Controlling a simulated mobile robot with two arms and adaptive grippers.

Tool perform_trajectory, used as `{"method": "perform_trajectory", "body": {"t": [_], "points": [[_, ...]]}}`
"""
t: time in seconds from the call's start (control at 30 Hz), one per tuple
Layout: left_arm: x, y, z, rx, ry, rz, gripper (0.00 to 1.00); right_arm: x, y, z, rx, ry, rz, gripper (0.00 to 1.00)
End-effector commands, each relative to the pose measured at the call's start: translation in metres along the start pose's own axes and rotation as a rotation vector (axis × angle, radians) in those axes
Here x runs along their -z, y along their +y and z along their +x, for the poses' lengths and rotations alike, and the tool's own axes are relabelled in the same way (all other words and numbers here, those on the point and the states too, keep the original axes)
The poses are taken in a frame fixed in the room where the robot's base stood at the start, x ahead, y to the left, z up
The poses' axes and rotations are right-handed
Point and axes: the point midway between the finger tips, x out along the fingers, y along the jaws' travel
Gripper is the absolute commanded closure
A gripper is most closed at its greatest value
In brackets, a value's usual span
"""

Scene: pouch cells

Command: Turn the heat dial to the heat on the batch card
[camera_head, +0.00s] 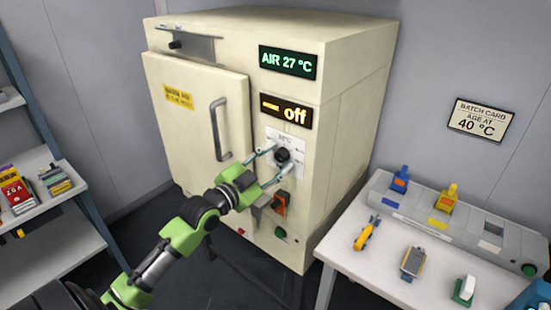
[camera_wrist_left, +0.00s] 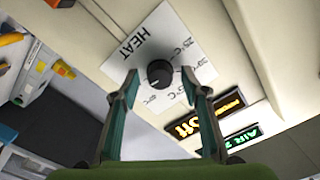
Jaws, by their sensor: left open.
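The heat dial (camera_head: 283,155) is a black knob on a white plate on the front of the cream oven (camera_head: 340,120). In the left wrist view the dial (camera_wrist_left: 159,73) sits between the fingertips, with temperature marks around it and the word HEAT on the plate. My left gripper (camera_head: 277,164) is open, its two fingers on either side of the dial; I cannot tell whether they touch it. The batch card (camera_head: 481,120) on the wall reads "AGE AT 40 °C". The oven displays read "AIR 27 °C" (camera_head: 287,62) and "off" (camera_head: 286,111). My right gripper is not in view.
An orange switch (camera_head: 280,203) and a green button (camera_head: 280,232) sit below the dial. The oven door (camera_head: 200,120) with its handle is at left. A table (camera_head: 375,285) with tools and a grey rack stands at right, shelves (camera_head: 75,225) at far left.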

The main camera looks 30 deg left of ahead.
Motion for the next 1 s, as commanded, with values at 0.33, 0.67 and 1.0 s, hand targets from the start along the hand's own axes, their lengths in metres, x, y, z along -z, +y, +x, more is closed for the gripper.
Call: {"method": "perform_trajectory", "body": {"t": [0.33, 0.67, 1.0], "points": [[0.0, 0.0, 0.001, 0.0, 0.0, 0.0, 0.85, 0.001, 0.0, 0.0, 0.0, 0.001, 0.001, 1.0], [0.0, 0.0, 0.0, -0.001, 0.0, -0.012, 0.97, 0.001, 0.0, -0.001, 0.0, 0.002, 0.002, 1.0], [0.002, -0.001, 0.001, -0.002, -0.001, -0.173, 0.97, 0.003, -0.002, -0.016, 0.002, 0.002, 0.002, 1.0]]}}
